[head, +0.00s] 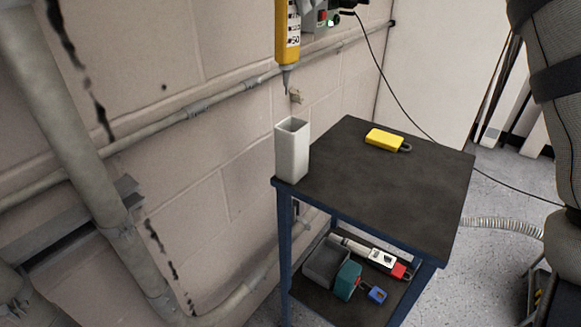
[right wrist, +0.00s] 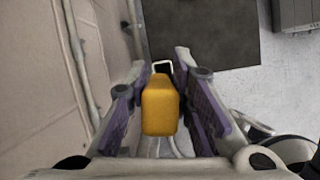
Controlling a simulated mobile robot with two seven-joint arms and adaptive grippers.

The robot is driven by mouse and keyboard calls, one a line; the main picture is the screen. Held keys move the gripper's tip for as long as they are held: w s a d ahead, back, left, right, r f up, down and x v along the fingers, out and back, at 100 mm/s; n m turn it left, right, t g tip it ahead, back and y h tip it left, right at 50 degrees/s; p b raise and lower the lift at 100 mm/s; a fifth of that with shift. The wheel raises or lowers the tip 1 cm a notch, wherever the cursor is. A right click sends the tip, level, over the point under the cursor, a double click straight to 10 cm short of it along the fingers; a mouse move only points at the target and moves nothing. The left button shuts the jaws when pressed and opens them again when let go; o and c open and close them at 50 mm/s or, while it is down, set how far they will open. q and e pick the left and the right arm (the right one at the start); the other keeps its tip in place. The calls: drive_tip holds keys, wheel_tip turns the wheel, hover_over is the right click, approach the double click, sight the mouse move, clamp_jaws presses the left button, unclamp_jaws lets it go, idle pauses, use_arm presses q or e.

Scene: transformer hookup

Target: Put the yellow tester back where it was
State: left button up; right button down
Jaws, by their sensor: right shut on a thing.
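The yellow tester (head: 287,38) hangs upright, its thin grey tip pointing down, above a white square open-topped holder (head: 292,155). A clear gap shows between tip and holder in the head view. The holder stands on the near left corner of the table top. In the right wrist view my right gripper (right wrist: 163,88) is shut on the tester (right wrist: 159,108), one purple-lined finger on each side. A pale square rim (right wrist: 162,64), seemingly the holder's, shows just beyond the tester. The tester's lower end is hidden there. My left gripper is in neither view.
A yellow padlock (head: 384,139) lies on the dark table top (head: 390,187). The lower shelf carries a grey bin (head: 325,262), a teal item (head: 346,281) and a blue padlock (head: 376,294). A wall with pipes (head: 160,130) runs close along the left.

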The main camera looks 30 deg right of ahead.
wheel_tip(320, 180, down, 16)
drive_tip(key=n, duration=0.2)
drive_tip(key=shift+d+f+t+p, duration=0.15)
drive_tip(key=shift+f+t+p, duration=0.05)
drive_tip(key=shift+t+p, duration=0.25)
drive_tip(key=c, duration=1.4)
unclamp_jaws()
drive_tip(key=shift+s, duration=0.1)
